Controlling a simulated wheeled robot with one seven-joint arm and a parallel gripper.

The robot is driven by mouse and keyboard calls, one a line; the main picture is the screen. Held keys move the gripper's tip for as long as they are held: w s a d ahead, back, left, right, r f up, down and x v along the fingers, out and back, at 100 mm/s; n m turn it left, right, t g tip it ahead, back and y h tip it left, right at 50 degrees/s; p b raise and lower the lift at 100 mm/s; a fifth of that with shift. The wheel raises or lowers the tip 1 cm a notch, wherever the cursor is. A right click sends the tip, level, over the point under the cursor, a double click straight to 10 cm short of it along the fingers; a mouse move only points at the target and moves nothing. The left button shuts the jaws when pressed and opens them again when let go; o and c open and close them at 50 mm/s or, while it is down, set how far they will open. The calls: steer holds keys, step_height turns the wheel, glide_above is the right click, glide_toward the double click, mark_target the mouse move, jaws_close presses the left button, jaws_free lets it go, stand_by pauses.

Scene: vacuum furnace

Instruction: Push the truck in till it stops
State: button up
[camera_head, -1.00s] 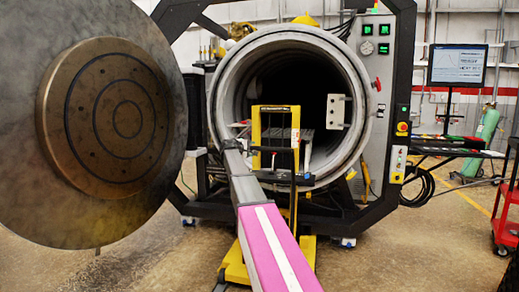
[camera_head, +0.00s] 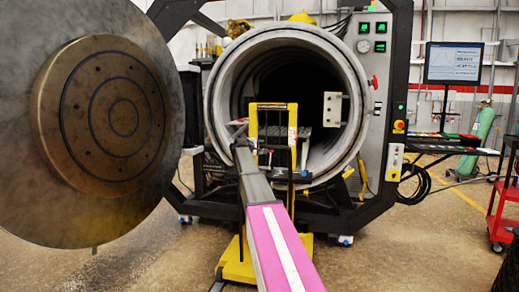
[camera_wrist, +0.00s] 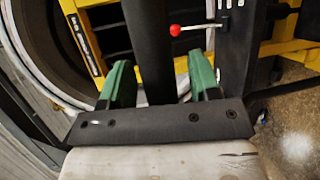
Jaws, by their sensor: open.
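The truck (camera_head: 256,124) is a yellow upright frame on a yellow base (camera_head: 236,262), standing in front of the open round furnace chamber (camera_head: 221,110). Its frame overlaps the lower part of the mouth in the head view. A grey slatted rack shows behind the frame, inside the mouth. In the wrist view the yellow frame (camera_wrist: 80,32) is close ahead. My gripper (camera_wrist: 159,62) has two green fingers spread apart, with a dark bar (camera_wrist: 148,40) between them. I cannot tell whether the fingers touch the bar. In the head view the fingers are too small to make out.
The large round furnace door (camera_head: 160,190) hangs open at the left. A control panel (camera_head: 373,110) stands right of the chamber. A monitor (camera_head: 453,62), a green gas cylinder (camera_head: 482,128) and a red cart (camera_head: 500,222) are further right. Bare floor lies at front left and right.

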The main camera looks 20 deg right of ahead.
jaws_close()
steer(key=w+d, duration=0.6)
steer(key=w, duration=0.2)
steer(key=shift+w+r, duration=0.2)
steer(key=shift+w, duration=0.2)
jaws_free()
steer(key=shift+s, duration=0.1)
steer(key=shift+a+f, duration=0.1)
steer(key=shift+s, duration=0.1)
